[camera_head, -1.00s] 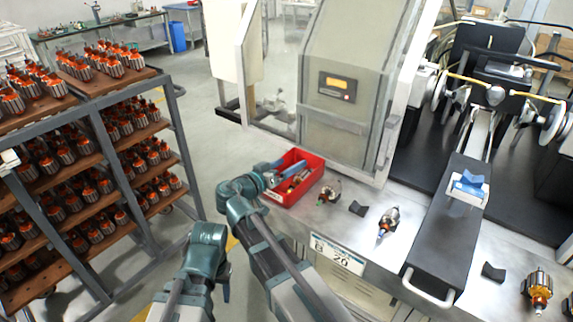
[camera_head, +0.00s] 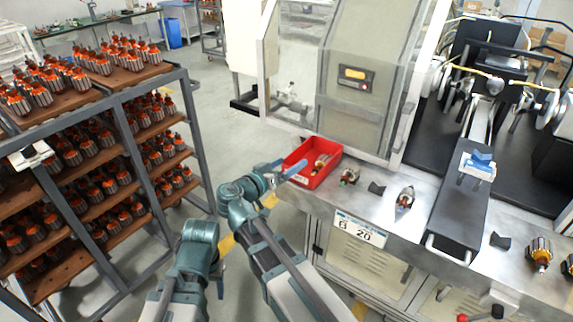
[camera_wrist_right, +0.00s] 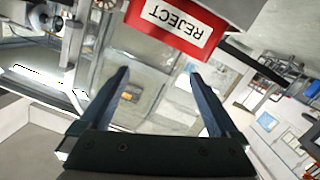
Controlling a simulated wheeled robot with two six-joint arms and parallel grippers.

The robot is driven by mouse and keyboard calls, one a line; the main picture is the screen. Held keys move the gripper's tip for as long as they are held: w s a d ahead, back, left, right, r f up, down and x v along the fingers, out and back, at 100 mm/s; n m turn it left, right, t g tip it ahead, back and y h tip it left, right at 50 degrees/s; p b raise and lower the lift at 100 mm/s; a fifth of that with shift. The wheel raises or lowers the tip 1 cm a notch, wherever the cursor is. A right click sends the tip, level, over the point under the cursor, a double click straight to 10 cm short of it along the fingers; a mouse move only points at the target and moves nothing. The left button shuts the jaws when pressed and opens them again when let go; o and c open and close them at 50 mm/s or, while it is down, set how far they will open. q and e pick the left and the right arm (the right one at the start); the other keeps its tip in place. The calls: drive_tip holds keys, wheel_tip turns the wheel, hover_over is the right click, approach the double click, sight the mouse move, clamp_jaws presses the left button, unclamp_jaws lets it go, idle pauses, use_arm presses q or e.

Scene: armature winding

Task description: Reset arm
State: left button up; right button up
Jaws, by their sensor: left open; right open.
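My right arm reaches forward, and its gripper (camera_head: 297,171) is at the near left side of the red bin (camera_head: 325,160). In the right wrist view its two fingers (camera_wrist_right: 165,95) are wide apart with nothing between them. The bin's REJECT label (camera_wrist_right: 172,22) shows upside down beyond the fingers there. In the head view the bin holds a part (camera_head: 321,161). My left arm (camera_head: 198,243) is folded low at the left of my right arm, and its gripper fingers cannot be made out.
A rack (camera_head: 190,130) full of armatures stands at the left. The metal workbench (camera_head: 375,215) holds several armatures and dark cradles. A machine with a window (camera_head: 300,85) stands behind the bin, and a winding machine (camera_head: 490,100) at the right. Open floor lies between rack and bench.

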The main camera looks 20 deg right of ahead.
drive_tip(key=shift+s, duration=0.1)
idle(0.3)
drive_tip(key=s+a+f+n+g+y, duration=0.2)
drive_tip(key=s+a+f+g+y, duration=0.1)
drive_tip(key=s+f, duration=0.3)
drive_tip(key=s+a+f+n+g+y, duration=0.2)
drive_tip(key=s+f+n+y, duration=0.15)
drive_tip(key=f, duration=0.35)
drive_tip(key=s+a+f+n+g+y, duration=0.4)
drive_tip(key=s+a+f+n+y, duration=0.1)
drive_tip(key=s+a, duration=0.5)
drive_tip(key=shift+s+a+f+g+y, duration=0.3)
drive_tip(key=shift+s+f+y, duration=0.1)
drive_tip(key=shift+s, duration=0.45)
